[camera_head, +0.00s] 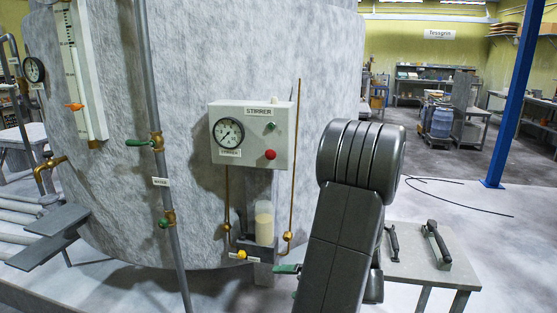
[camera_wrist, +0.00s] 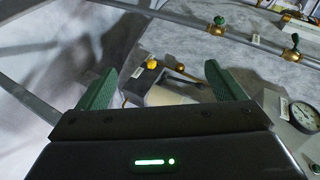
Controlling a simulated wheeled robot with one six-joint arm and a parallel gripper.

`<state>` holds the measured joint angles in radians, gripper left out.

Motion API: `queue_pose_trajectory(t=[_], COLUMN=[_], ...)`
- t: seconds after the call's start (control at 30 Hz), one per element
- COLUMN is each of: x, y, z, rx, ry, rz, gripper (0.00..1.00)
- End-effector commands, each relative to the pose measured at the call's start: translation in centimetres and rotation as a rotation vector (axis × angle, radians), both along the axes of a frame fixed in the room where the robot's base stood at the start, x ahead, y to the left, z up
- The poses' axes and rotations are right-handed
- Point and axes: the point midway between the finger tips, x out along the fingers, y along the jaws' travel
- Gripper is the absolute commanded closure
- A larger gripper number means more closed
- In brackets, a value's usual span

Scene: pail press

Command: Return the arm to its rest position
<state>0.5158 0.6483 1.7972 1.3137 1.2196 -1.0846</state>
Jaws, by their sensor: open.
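My arm (camera_head: 345,225) is bent in front of the tank, its dark elbow joint high in the head view. My gripper (camera_head: 288,268) is mostly hidden behind it; a green finger shows below and right of the sample jar. In the wrist view my gripper (camera_wrist: 160,75) is open, its two green fingers apart with nothing gripped. The cream-filled jar (camera_head: 264,224) stands upright on a small dark bracket (camera_head: 258,247) with a yellow knob (camera_head: 241,254). The jar (camera_wrist: 168,96) shows in the gap between the fingers in the wrist view; I cannot tell how far beyond them.
The stirrer box (camera_head: 252,133) with gauge and red button sits above the jar. Brass rods and a grey pipe (camera_head: 158,120) with green-handled valves run down the tank (camera_head: 310,60). A side table (camera_head: 420,262) with two black-handled tools stands right of my arm. Open floor lies behind it.

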Motion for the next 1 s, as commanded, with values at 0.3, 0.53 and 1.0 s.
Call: queue_pose_trajectory(t=[0.3,0.53,1.0], x=[3.5,5.2,5.7], y=[2.1,2.4,2.4], z=[0.4,0.7,0.9], rx=[0.111,0.152,0.163], ry=[-0.076,-0.114,-0.126], rz=[-0.11,-0.175,-0.195], gripper=[0.11,0.11,0.11])
